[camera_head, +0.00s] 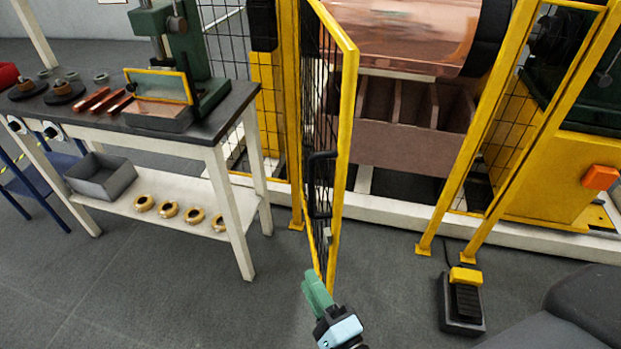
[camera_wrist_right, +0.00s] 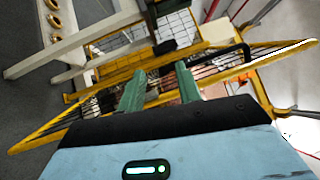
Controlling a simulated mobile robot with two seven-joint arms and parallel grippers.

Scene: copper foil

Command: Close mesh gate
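The mesh gate (camera_head: 346,130) has a yellow frame and dark wire mesh. It stands open, swung out towards me from the yellow post (camera_head: 291,120) on its left, and I see it nearly edge-on. A black handle (camera_head: 318,185) sits on its mesh side. My right gripper (camera_head: 313,284) is near the gate's lower front corner; I cannot tell whether it touches. In the right wrist view, its green fingers (camera_wrist_right: 160,80) are apart with nothing held, and the gate frame (camera_wrist_right: 50,135) crosses behind them. My left gripper is not in view.
Left of the gate stands a workbench (camera_head: 215,125) with a green press (camera_head: 195,50). The gateway opens onto a copper roll (camera_head: 410,30) and a brown slotted rack (camera_head: 400,145). A foot pedal (camera_head: 462,300) lies on the floor at right. Floor between gate and pedal is clear.

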